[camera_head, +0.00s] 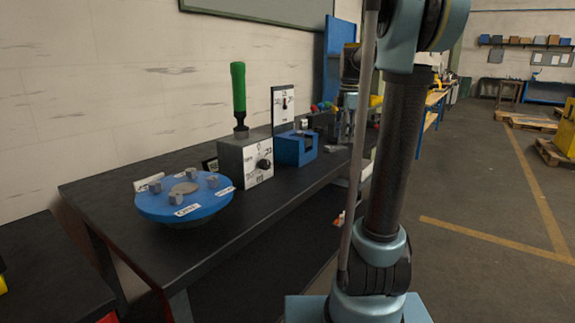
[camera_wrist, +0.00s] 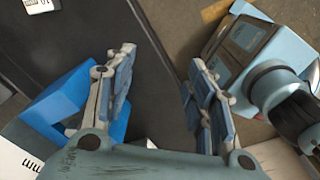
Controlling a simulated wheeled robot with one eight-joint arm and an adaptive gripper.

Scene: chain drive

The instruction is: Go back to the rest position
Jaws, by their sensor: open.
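My gripper (camera_wrist: 160,70) is open in the wrist view, with its two fingers well apart and nothing between them. Below it are the dark bench top and, past the bench edge, the floor. In the head view my gripper (camera_head: 345,128) hangs over the far part of the bench, pointing down and partly hidden behind my arm. It is just right of a blue holder (camera_head: 296,150), which also shows left of the fingers in the wrist view (camera_wrist: 60,108).
The bench (camera_head: 120,240) carries a blue round turntable (camera_head: 185,205) with several small grey pieces, a grey dial box (camera_head: 246,162) with an upright green-handled tool (camera_head: 238,90), and a white dial panel (camera_head: 284,103). The floor (camera_head: 480,270) on the right is clear nearby.

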